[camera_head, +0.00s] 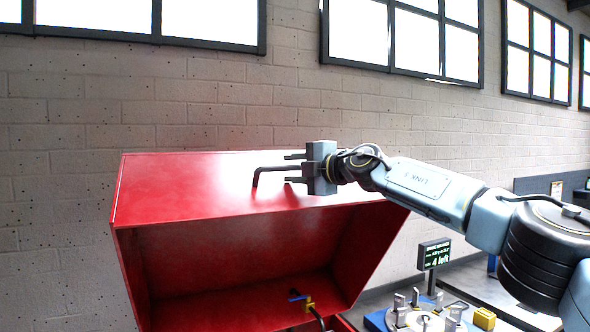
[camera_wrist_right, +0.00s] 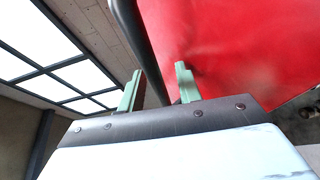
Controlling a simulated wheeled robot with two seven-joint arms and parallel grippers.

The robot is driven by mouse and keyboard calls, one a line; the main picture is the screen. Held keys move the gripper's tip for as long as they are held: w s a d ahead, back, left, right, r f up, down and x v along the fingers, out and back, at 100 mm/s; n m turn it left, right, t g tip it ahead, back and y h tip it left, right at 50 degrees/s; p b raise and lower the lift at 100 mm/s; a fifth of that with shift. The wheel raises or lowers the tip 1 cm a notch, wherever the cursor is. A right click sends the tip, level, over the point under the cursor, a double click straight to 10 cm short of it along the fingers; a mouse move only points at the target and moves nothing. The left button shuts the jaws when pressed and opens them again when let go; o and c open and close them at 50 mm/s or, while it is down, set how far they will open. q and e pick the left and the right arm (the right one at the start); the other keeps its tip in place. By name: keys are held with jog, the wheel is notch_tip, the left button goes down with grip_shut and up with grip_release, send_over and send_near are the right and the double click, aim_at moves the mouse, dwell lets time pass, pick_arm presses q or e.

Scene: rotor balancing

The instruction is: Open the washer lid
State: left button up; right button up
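The red washer lid (camera_head: 190,188) stands raised and tilted in the head view, and the washer's hollow red inside (camera_head: 240,255) shows below it. A black bar handle (camera_head: 268,169) sticks out from the lid. My right gripper (camera_head: 294,168) is at the handle's right end, its two fingers spread apart above and below the bar. In the right wrist view, the green fingers (camera_wrist_right: 160,88) are apart, with the dark handle (camera_wrist_right: 140,35) running between them and the red lid (camera_wrist_right: 225,45) close beyond. My left gripper is not in view.
A yellow fitting (camera_head: 309,303) with a blue lever sits inside the washer. At the lower right are a fixture with several grey posts (camera_head: 425,318), a yellow block (camera_head: 484,318) and a small display (camera_head: 435,254). A brick wall stands behind.

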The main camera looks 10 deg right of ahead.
jog(key=shift+s+d+r, duration=0.1)
jog(key=shift+d, duration=0.05)
jog(key=shift+s+d+b, duration=0.15)
jog(key=shift+s+b, duration=0.05)
jog(key=shift+b, duration=0.15)
jog(key=b+v, duration=0.6)
jog(key=v, duration=0.6)
jog(key=shift+s+d, duration=0.2)
jog(key=shift+s, duration=0.05)
